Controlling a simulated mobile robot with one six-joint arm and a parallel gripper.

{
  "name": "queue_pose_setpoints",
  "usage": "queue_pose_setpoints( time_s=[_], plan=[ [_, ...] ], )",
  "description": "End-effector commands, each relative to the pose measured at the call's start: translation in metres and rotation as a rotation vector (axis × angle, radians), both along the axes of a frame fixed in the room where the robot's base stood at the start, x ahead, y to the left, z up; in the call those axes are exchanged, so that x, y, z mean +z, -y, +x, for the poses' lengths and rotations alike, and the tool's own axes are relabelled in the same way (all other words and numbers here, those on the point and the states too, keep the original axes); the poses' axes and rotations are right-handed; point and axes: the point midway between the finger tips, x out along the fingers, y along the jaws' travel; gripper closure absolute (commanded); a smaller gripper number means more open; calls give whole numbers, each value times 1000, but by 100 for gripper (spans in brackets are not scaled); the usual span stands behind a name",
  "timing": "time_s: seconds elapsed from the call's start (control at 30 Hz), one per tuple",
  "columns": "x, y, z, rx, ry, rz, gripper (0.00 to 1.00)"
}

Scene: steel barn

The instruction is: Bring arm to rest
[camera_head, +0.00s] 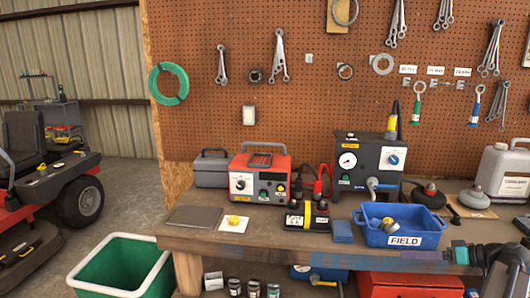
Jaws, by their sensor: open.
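My arm, black with teal bands, reaches in from the lower right corner, in front of the workbench (215,243). Its end, my gripper (452,256), points left near the bench's front edge, just below and right of the blue bin marked FIELD (404,240). My gripper is open, and I see nothing held in it. The fingers are small and dark here, and their exact gap is hard to make out. The rest of the arm is cut off by the picture's edge.
On the bench stand a red instrument box (258,178), a black gauge unit (368,160), a battery (307,216) and a white jug (501,172). A green tub (122,268) sits on the floor, left. A red mower (45,185) is further left. Tools hang on the pegboard (310,110).

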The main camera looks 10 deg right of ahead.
Motion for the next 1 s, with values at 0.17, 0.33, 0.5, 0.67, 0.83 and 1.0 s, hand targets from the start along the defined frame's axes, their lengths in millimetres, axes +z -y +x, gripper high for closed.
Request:
queue_pose_setpoints(
  time_s=[0.17,0.33,0.5,0.67,0.83,1.0],
  plan=[
    [-47,-37,22,15,-109,43,24],
    [-106,-86,42,30,-256,83,24],
    [-163,-138,52,45,-405,102,24],
    [-215,-188,54,59,-543,101,24],
    [-266,-239,46,73,-688,81,24],
    [-313,-288,29,85,-824,40,24]
  ],
)
